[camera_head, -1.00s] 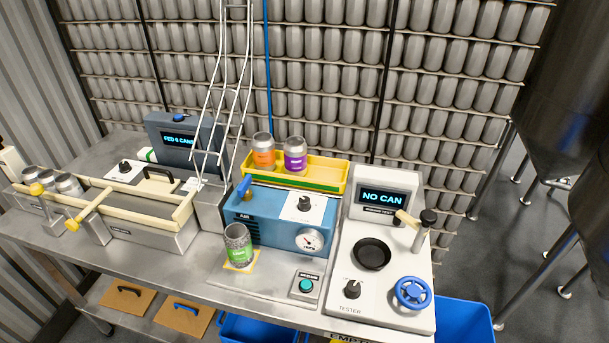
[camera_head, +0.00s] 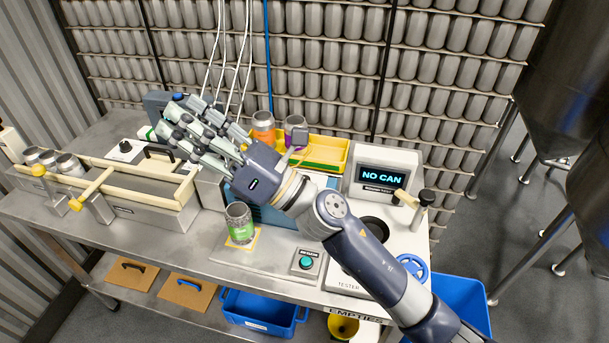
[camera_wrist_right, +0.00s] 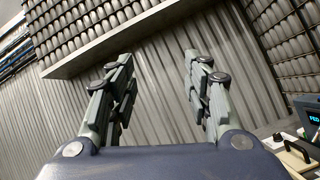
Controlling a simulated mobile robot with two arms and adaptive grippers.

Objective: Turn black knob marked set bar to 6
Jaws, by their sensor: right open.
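My right gripper (camera_head: 172,118) reaches in from the lower right of the head view. It is open, with its fingers pointing to the upper left above the bench. Nothing shows between the fingers in the right wrist view (camera_wrist_right: 158,60). The blue air unit (camera_head: 268,214) is mostly hidden behind my right wrist and hand. The black knob and round gauge on its front are covered now; I cannot read any scale or the knob's setting. My left gripper is not in view.
A green-labelled can (camera_head: 240,222) stands in front of the blue unit. The tester's display (camera_head: 382,179) reads NO CAN. A teal button (camera_head: 306,263) sits at the bench's front.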

